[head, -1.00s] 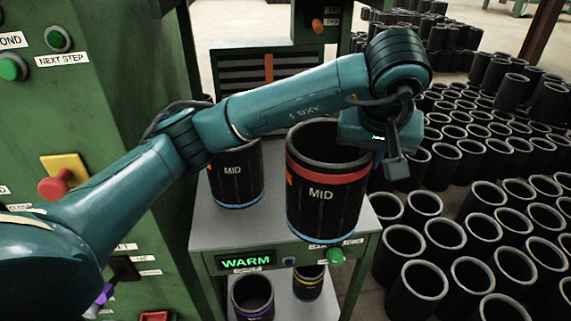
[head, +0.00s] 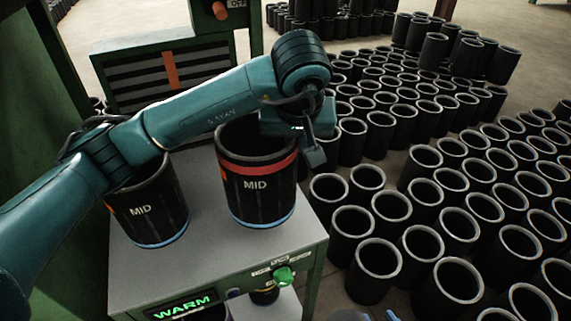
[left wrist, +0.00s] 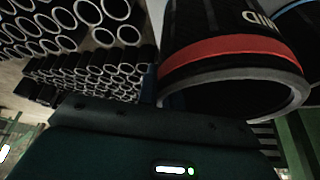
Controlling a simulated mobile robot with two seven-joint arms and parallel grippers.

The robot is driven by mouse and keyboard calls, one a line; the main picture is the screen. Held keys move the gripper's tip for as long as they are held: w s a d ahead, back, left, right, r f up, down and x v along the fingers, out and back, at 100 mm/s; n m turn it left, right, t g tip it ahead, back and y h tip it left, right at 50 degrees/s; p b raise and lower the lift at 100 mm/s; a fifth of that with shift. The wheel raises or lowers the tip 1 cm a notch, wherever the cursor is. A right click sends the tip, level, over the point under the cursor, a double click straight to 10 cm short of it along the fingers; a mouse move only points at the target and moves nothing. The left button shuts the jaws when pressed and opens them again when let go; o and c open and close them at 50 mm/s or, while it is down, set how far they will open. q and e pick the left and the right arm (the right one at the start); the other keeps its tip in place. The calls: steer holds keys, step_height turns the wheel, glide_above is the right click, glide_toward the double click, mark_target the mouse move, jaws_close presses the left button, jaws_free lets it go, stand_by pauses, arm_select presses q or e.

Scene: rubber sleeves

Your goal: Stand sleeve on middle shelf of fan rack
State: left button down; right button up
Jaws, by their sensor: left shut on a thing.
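A black sleeve (head: 256,200) marked MID, with a red band near its top and a blue ring at its base, is upright over the grey shelf (head: 215,268) of the green rack. I cannot tell whether its base touches the shelf. My left gripper (head: 312,143) is shut on the sleeve's right wall at the rim.
Another MID sleeve (head: 150,208) stands on the shelf to the left, partly behind my arm. The shelf front has a lit WARM display (head: 182,305) and a green knob (head: 283,276). Many black sleeves (head: 420,245) crowd the floor at right. A slatted green unit (head: 165,75) stands behind.

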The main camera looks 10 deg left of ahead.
mark_target(295, 166)
arm_select(q)
step_height(295, 166, down, 6)
steer(key=shift+w+r, duration=0.1)
steer(key=shift+r, duration=0.05)
stand_by(0.4)
steer(key=c, duration=2)
jaws_free()
steer(key=shift+f, duration=0.2)
steer(key=o, duration=0.4)
steer(key=shift+o, duration=0.2)
steer(key=shift+r, duration=0.1)
